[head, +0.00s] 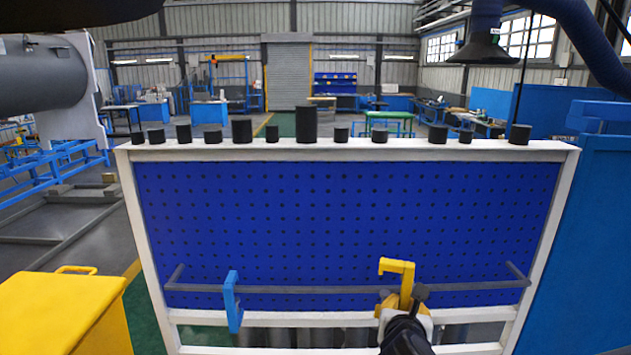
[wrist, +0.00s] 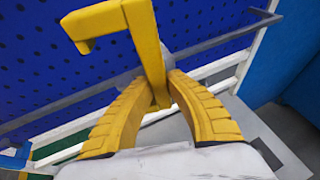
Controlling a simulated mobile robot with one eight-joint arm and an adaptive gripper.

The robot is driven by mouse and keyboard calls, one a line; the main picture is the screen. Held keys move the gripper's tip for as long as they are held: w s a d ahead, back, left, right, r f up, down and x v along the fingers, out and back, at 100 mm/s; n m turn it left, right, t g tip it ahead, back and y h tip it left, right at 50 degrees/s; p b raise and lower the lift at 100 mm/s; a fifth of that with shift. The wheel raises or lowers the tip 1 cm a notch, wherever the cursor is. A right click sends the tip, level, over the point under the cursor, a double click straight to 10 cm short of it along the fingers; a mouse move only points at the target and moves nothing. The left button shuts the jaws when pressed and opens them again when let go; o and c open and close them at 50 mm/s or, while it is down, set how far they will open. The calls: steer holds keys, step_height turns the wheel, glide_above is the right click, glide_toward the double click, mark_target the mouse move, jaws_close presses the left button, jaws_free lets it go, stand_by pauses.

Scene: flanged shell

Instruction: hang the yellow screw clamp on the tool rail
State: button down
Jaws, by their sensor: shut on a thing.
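The yellow screw clamp (head: 400,270) is upright in my gripper (head: 403,308), with its hooked top arm pointing left, in front of the blue pegboard. In the wrist view the clamp (wrist: 147,45) stands between the two yellow ribbed fingers of my gripper (wrist: 160,95), which are shut on its bar. The grey tool rail (head: 320,289) runs across the lower pegboard; it also shows in the wrist view (wrist: 215,42), behind the clamp. The clamp's hook is above the rail's height in the head view. Whether it touches the rail cannot be told.
A blue clamp (head: 232,300) hangs on the rail's left part. The white-framed pegboard (head: 350,220) has several black cylinders along its top ledge. A yellow cabinet (head: 65,315) stands at left, a blue panel (head: 590,240) at right. The rail between blue clamp and gripper is free.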

mark_target(410, 265)
step_height(410, 265, up, 14)
steer(key=p, duration=1.2)
steer(key=shift+r, duration=0.25)
steer(key=shift+f, duration=0.1)
